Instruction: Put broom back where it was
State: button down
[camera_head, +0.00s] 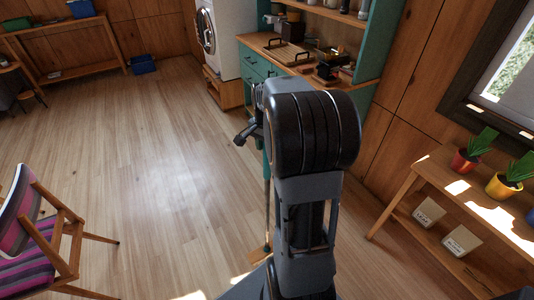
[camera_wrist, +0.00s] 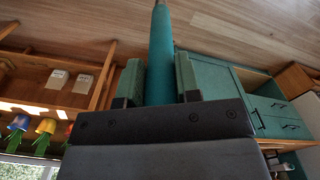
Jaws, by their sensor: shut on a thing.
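The broom (camera_head: 267,215) hangs upright in front of the teal cabinet in the head view. Its thin handle runs down to a small wooden-looking head close to the floor; I cannot tell whether it touches. My gripper (camera_head: 250,132) is shut on the upper handle, partly hidden behind my arm. In the wrist view, the teal part of the broom handle (camera_wrist: 161,55) lies between the two fingers of my gripper (camera_wrist: 158,82). The broom's bristles are hidden or too small to tell.
The teal cabinet (camera_head: 254,66) with its cluttered counter stands just beyond my gripper. A wooden shelf (camera_head: 425,168) with potted plants is at the right. A striped chair (camera_head: 38,250) stands at the lower left. The floor (camera_head: 150,160) between is clear.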

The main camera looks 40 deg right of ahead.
jog(key=shift+w+d+f, duration=0.2)
jog(key=shift+f, duration=0.65)
jog(key=shift+w+d+f, duration=0.25)
jog(key=shift+f, duration=0.65)
jog(key=shift+w+d+f, duration=0.2)
jog(key=shift+f, duration=0.65)
jog(key=shift+f, duration=0.2)
jog(key=c, duration=0.8)
grip_release()
